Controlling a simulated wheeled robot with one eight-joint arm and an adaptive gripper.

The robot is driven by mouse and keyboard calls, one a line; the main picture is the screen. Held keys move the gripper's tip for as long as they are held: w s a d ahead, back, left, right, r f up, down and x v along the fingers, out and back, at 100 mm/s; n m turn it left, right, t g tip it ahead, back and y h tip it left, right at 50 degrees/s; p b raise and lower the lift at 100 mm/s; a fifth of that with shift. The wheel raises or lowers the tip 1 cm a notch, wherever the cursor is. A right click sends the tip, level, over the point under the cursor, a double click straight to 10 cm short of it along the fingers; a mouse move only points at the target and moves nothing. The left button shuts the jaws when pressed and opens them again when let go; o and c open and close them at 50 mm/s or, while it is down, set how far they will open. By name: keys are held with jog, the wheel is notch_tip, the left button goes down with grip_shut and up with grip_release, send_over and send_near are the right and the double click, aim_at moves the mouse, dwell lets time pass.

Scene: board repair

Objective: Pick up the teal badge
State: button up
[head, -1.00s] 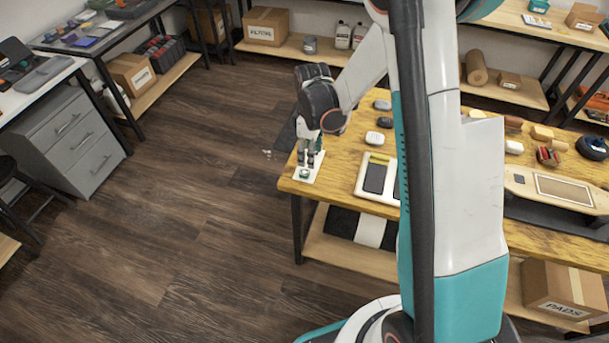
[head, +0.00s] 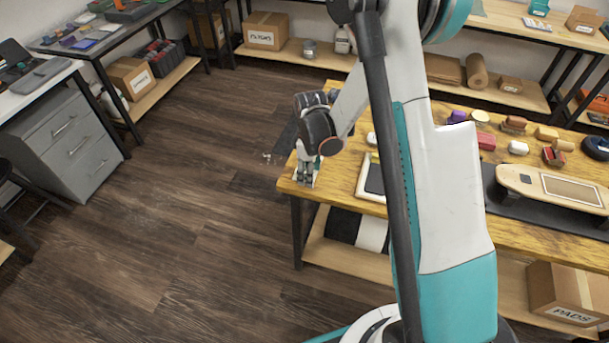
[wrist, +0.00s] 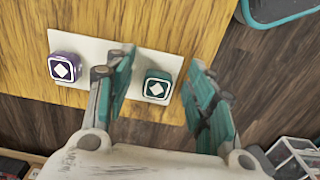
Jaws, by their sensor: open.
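The teal badge (wrist: 157,86) is a small rounded square with a white diamond on its face. It sits on a white card (wrist: 98,52) at the edge of the wooden table, in the wrist view. My gripper (wrist: 160,80) is open, with one teal-padded finger on each side of the teal badge and gaps between. In the head view my gripper (head: 306,180) points down over the table's left corner and hides the badge there. A purple badge (wrist: 63,68) with the same white diamond lies on the left part of the card.
The wooden table (head: 345,150) ends close beside the card, with dark floor beyond. A skateboard-like board (head: 515,180) and several small items sit farther right.

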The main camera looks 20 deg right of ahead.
jog(key=c, duration=0.8)
jog(key=shift+r+p, duration=4.5)
jog(key=shift+r, duration=7.5)
